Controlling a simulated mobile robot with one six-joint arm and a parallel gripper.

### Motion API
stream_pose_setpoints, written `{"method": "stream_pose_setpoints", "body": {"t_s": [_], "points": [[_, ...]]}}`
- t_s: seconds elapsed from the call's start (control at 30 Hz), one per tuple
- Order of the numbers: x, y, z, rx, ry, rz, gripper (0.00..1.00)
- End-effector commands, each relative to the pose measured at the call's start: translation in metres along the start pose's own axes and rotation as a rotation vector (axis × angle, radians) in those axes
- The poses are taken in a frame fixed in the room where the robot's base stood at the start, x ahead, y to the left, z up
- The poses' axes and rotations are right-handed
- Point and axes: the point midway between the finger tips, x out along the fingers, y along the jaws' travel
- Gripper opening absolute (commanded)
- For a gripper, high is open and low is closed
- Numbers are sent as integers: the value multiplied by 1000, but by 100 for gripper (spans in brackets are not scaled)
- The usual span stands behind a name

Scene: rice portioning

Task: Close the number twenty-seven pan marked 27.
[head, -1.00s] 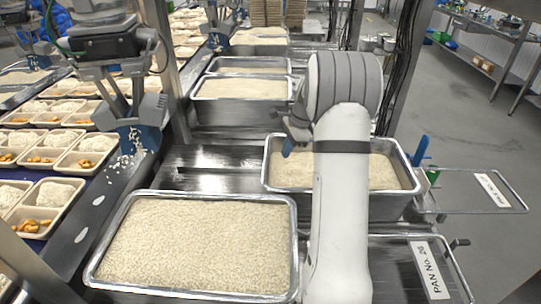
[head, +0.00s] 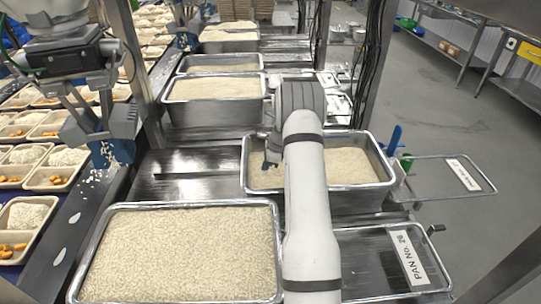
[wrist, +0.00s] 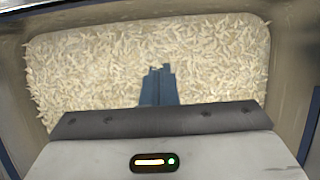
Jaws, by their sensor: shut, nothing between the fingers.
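A steel pan of rice (head: 384,180) stands mid-picture in the head view. A flat lid (head: 425,190) lies out to its right; its white label (head: 463,175) is too small to read surely. A nearer lid (head: 350,280), beside the near rice pan (head: 95,240), carries a label that reads PAN No. 26 (head: 407,258). My gripper (head: 268,163) is over the left part of the middle pan, partly hidden by my arm. In the wrist view my blue fingers (wrist: 158,72) are together, empty, above rice in a pan (wrist: 290,55). I cannot tell whether they touch it.
Blue (head: 394,140) and green (head: 406,163) upright pieces stand by the middle pan's right corner. A steel post (head: 372,70) with black cables rises behind. More rice pans (head: 215,100) stand farther back. Food trays (head: 55,176) line the left. Floor (head: 470,110) at right is open.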

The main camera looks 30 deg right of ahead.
Motion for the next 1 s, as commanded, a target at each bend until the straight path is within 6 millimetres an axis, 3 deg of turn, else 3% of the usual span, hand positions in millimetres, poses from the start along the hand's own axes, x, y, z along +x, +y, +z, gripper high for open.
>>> {"method": "stream_pose_setpoints", "body": {"t_s": [0.23, 0.77, 1.0], "points": [[12, 0, 31, 0, -1, 0, 0], [16, 0, 36, 2, 0, -1, 0], [24, 0, 56, -1, -1, -1, 0]]}}
